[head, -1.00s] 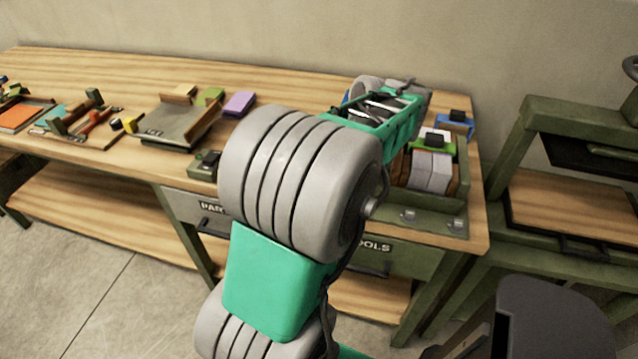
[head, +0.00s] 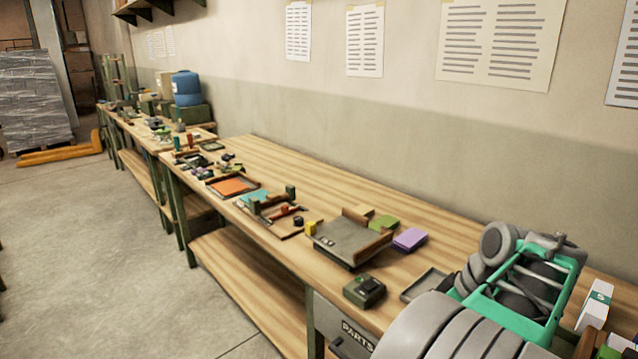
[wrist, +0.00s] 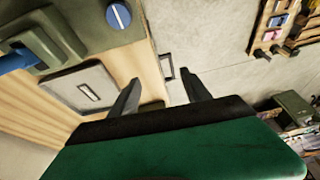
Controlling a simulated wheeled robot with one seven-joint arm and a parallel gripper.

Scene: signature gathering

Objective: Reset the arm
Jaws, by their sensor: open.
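My gripper shows in the wrist view (wrist: 163,92) with two dark fingers spread apart and nothing between them. In the head view my grey and green arm covers the lower right, and the gripper's fingers are not visible there. The arm stands over the right end of the wooden workbench (head: 290,190).
On the bench are a grey tray (head: 345,238), a purple block (head: 410,239), a small dark green box (head: 364,290) and an orange panel (head: 233,186). Printed sheets (head: 365,42) hang on the wall. Open floor (head: 90,250) lies at left. A wrapped pallet (head: 35,100) stands far left.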

